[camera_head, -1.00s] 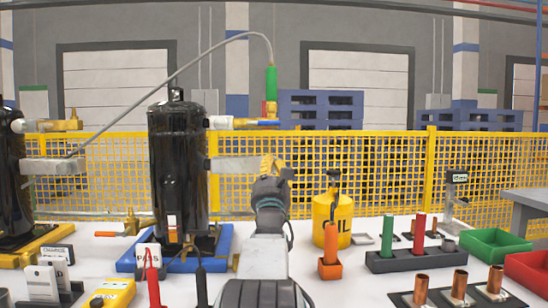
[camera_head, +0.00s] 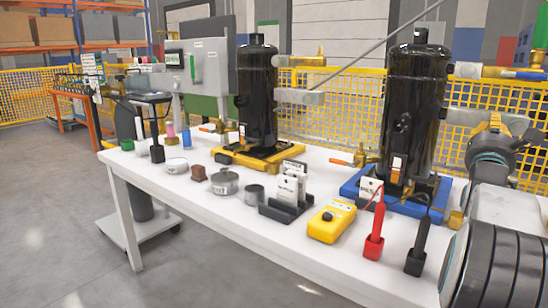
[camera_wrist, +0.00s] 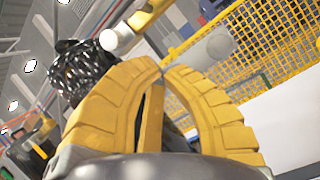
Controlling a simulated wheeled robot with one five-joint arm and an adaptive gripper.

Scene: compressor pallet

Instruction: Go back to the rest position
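My gripper (camera_wrist: 163,70) fills the wrist view; its two yellow ribbed fingers come together at the tips, with nothing held between them. In the head view my gripper (camera_head: 492,124) is at the right edge, raised above the table, partly hidden by my own wrist. It appears in front of and to the right of the black compressor on the blue base (camera_head: 368,190); the exact gap cannot be told.
A white table (camera_head: 180,205) carries a second compressor on a yellow base (camera_head: 232,158), a yellow box (camera_head: 331,222), red (camera_head: 374,240) and black probes (camera_head: 417,255), a card holder (camera_head: 285,208) and small pots. Grey floor is open at left. A yellow fence stands behind.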

